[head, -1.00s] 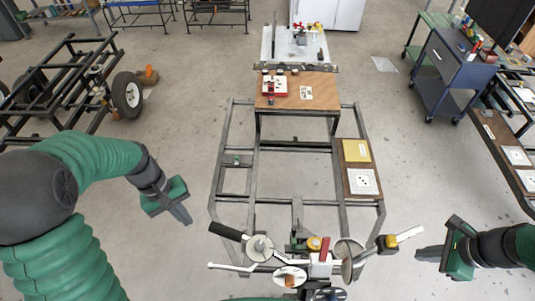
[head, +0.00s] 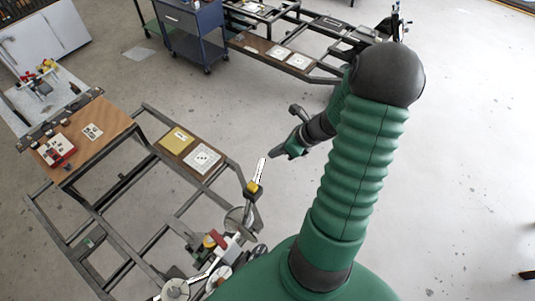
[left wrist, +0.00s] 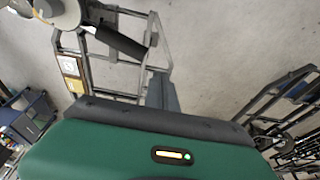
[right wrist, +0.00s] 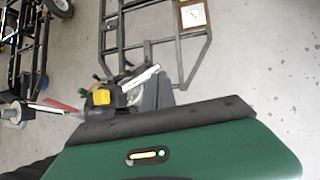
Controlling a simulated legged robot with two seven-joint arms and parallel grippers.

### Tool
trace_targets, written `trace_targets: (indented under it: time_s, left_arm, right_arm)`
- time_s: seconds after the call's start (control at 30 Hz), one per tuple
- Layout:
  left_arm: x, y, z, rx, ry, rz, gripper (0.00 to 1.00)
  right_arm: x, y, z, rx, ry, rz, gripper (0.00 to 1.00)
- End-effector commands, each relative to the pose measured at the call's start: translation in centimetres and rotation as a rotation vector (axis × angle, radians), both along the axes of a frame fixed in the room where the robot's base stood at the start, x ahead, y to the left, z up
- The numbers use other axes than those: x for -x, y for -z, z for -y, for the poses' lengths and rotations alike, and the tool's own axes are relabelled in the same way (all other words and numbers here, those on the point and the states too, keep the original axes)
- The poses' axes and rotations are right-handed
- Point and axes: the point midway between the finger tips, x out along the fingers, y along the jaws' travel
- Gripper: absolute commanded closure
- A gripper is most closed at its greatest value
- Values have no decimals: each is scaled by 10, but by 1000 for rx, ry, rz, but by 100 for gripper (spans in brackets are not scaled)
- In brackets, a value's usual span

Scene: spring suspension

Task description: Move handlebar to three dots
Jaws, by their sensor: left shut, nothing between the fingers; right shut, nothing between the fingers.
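The handlebar assembly has a white lever (head: 260,172), a yellow block (head: 252,187) and round discs (head: 238,220); it sits at the near end of the metal frame. A white dotted card (head: 202,157) lies on a brown board on the frame's right side; its exact dots are too small to tell. My right gripper (head: 277,154) is shut and empty, just right of the white lever's tip and apart from it. My left gripper (left wrist: 162,92) shows only in the left wrist view, shut and empty, near the black grip (left wrist: 120,42).
A yellow plate (head: 177,140) lies beside the dotted card. A blue cart (head: 190,30) and another frame (head: 325,75) stand farther back.

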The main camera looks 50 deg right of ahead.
Motion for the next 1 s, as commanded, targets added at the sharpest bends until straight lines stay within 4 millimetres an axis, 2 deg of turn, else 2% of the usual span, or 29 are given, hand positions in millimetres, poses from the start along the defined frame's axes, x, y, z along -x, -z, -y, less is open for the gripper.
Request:
trace_targets:
  time_s: [0.1,0.3,0.67,0.83,1.0]
  left_arm:
    - [0,-5,0,0,-1,0,100]
    - [0,-7,0,0,-1,0,100]
    - [0,-5,0,0,-1,0,100]
    - [0,7,0,0,-1,-1,100]
    - [0,5,0,0,-1,0,100]
  right_arm:
    - [-12,17,-6,-4,1,-1,100]
    - [-23,32,-10,1,0,-2,100]
    - [-25,36,-9,1,-2,-1,100]
    - [-39,50,-12,1,-5,-1,100]
    - [-40,48,-11,1,-2,-2,100]
